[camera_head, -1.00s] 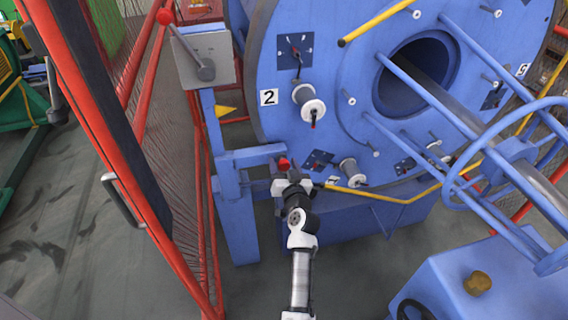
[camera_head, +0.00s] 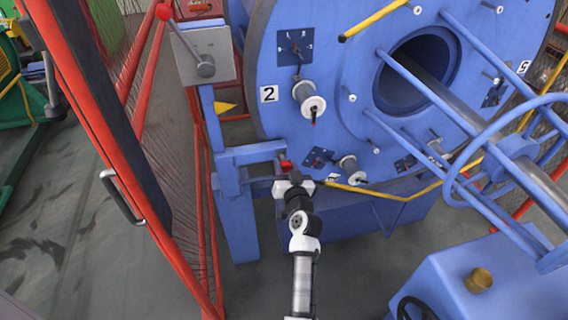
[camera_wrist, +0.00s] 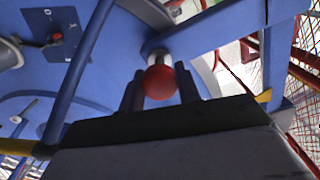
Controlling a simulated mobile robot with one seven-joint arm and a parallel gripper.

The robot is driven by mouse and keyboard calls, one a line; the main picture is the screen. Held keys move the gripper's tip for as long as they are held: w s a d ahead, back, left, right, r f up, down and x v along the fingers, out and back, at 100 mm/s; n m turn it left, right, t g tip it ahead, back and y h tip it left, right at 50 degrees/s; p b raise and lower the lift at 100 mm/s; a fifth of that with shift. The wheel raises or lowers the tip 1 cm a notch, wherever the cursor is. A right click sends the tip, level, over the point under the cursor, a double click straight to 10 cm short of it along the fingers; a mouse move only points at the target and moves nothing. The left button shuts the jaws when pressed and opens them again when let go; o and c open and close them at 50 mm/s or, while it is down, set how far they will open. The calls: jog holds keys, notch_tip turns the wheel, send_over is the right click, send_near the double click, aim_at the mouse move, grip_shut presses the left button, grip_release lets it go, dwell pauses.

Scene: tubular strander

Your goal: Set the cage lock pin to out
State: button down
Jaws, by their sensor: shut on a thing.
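The red ball knob of the cage lock pin (camera_head: 286,165) shows at the end of the blue bracket (camera_head: 250,155), left of the big blue cage disc (camera_head: 330,120). My gripper (camera_head: 290,177) is at the knob, with its body on the near side. In the wrist view the red knob (camera_wrist: 160,82) sits between the two dark fingers of my gripper (camera_wrist: 160,92), which are shut on it. A pale round part shows just behind the knob. How far the pin stands out of the bracket is hidden.
A red-framed mesh gate (camera_head: 100,130) with a handle stands at the left. A grey box with a red-knobbed lever (camera_head: 205,60) is above the bracket. Bobbins (camera_head: 308,98) and a yellow bar (camera_head: 375,200) are near my gripper. A blue cabinet (camera_head: 485,285) stands at lower right.

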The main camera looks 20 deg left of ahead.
jog(key=shift+v, duration=0.8)
jog(key=shift+f, duration=0.15)
jog(key=c, duration=1)
grip_release()
jog(key=shift+s+d, duration=0.1)
jog(key=b+v, duration=0.4)
jog(key=v, duration=0.8)
